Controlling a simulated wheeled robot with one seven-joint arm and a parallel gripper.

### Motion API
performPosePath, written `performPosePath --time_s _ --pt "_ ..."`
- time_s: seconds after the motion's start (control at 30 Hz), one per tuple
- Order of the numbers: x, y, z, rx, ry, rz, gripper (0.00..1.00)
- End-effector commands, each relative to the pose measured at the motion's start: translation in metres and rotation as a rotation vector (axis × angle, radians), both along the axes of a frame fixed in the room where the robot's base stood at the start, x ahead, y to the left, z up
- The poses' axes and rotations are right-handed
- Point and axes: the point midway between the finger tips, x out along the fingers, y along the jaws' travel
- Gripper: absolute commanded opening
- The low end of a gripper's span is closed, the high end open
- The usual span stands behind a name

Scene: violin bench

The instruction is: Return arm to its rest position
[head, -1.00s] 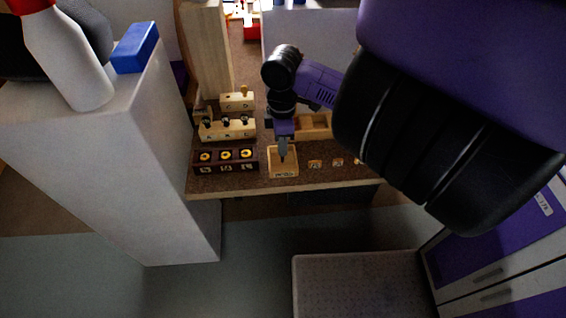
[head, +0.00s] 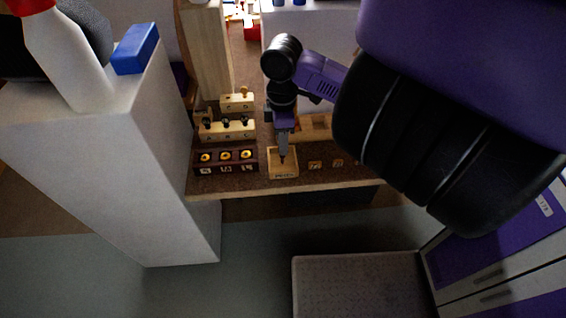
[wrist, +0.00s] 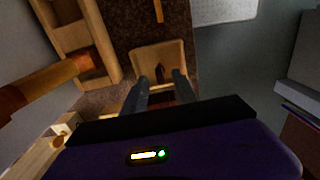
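My gripper (head: 282,150) points down just above a small open wooden box (head: 283,175) at the front of the bench. In the wrist view my gripper's two fingers (wrist: 160,80) stand apart, with a visible gap between their tips. The wooden box also shows there, just beyond the tips (wrist: 145,54). A small dark pointed piece (wrist: 161,71) shows in the box between the fingers; no finger appears to clasp it. My arm reaches forward over the bench.
A dark block with several yellow-ringed holes (head: 225,157) and a pale peg block (head: 227,130) stand left of the box. A tall white cabinet (head: 150,170) with a spray bottle (head: 70,60) and blue block (head: 135,48) is further left. A wooden tray (head: 316,128) lies right behind.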

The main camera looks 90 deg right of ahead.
Motion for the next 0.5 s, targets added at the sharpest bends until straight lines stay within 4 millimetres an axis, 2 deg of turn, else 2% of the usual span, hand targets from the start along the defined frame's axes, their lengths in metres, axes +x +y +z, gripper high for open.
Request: performPosePath --time_s 0.03,0.2,0.33,0.5 --pt "0.001 -0.001 0.010 -0.003 -0.001 0.002 0.34" --pt "0.000 0.000 0.036 -0.002 0.000 0.002 0.34" --pt "0.000 0.000 0.047 -0.001 0.000 0.001 0.34" --pt "0.000 0.000 0.052 0.000 0.001 0.000 0.34"
